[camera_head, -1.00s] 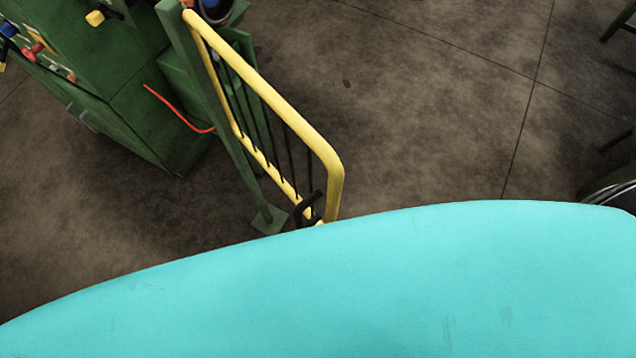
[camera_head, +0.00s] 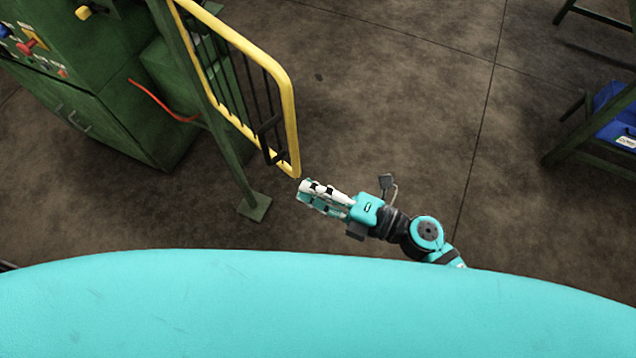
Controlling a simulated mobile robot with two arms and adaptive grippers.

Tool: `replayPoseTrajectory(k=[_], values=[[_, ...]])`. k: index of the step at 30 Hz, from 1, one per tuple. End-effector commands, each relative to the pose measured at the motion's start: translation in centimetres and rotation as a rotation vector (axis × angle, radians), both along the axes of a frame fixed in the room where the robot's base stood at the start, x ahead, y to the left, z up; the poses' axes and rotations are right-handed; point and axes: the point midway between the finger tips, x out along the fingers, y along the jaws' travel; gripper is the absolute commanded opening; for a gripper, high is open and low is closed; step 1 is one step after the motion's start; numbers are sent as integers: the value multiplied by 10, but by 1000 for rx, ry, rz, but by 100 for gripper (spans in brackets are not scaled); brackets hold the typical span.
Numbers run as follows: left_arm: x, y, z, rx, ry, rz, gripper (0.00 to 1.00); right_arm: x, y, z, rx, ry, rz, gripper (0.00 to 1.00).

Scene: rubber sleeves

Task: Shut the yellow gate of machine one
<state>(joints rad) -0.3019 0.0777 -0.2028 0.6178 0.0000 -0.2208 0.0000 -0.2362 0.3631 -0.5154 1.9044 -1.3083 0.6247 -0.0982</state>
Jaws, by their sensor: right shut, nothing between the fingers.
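The yellow gate (camera_head: 284,95) has a yellow tube frame with dark bars and a dark handle near its free end. It hangs from a green post (camera_head: 205,90) beside the green machine (camera_head: 100,105) and stands swung out from it. My right gripper (camera_head: 302,190) is shut and empty. It is just below the gate's lower free corner in the picture; I cannot tell whether it touches the gate. My left gripper is not in view.
An orange-red cable (camera_head: 160,105) hangs from the machine. A green stand with a blue bin (camera_head: 615,115) is at the right. The concrete floor (camera_head: 400,110) between gate and stand is clear. My turquoise body fills the bottom.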

Motion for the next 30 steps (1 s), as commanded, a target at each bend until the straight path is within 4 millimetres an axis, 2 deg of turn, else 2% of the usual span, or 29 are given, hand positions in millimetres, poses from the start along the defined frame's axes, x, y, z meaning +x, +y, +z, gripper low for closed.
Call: replayPoseTrajectory(k=[6,12,15,19,30], values=[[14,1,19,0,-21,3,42,17,45,5,5,2,-2,0],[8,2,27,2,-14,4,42,33,79,4,3,2,-3,0],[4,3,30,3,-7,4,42,46,64,2,0,3,-5,0],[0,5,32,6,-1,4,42,56,55,1,0,3,-3,0],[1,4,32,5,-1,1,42,60,50,0,1,4,-2,0]])
